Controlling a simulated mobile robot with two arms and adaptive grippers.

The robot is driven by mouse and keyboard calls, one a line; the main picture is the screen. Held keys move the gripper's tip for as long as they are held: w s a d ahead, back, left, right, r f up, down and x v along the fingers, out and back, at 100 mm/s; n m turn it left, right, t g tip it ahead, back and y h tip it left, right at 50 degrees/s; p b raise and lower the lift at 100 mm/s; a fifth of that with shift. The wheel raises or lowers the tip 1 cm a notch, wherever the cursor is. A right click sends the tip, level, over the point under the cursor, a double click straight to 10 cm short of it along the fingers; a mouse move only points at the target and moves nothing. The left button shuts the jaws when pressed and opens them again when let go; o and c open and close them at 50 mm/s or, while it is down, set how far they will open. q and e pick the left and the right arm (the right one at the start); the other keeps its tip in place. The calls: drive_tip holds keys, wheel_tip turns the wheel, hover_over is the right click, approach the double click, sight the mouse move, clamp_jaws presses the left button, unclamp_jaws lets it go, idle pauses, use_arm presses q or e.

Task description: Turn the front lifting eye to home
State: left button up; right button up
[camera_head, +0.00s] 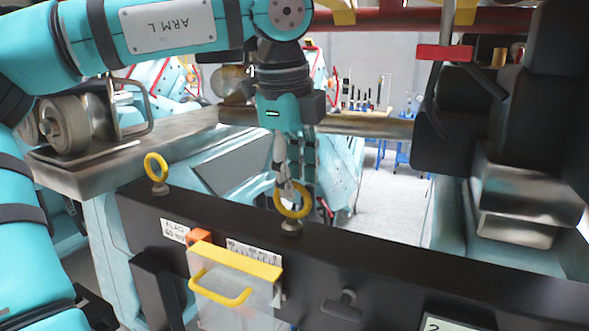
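A yellow ring-shaped lifting eye (306,207) stands upright on a round grey base on top of the black beam (400,254), near the middle of the view. A second yellow lifting eye (148,168) stands farther left on the same beam. The view does not show which one counts as the front eye. My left gripper (291,188) points down from above at the middle eye, with its fingertips at the upper part of the ring. The ring and fingers overlap, so I cannot tell whether they grip it. My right gripper is out of view.
A clear box with a yellow handle (222,294) and a black T-shaped knob (342,306) are on the beam's near face. A metal ledge with a wheel assembly (68,125) is at left. Floor (392,200) shows beyond the beam.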

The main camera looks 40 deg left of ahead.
use_arm(q)
clamp_jaws()
idle(0.5)
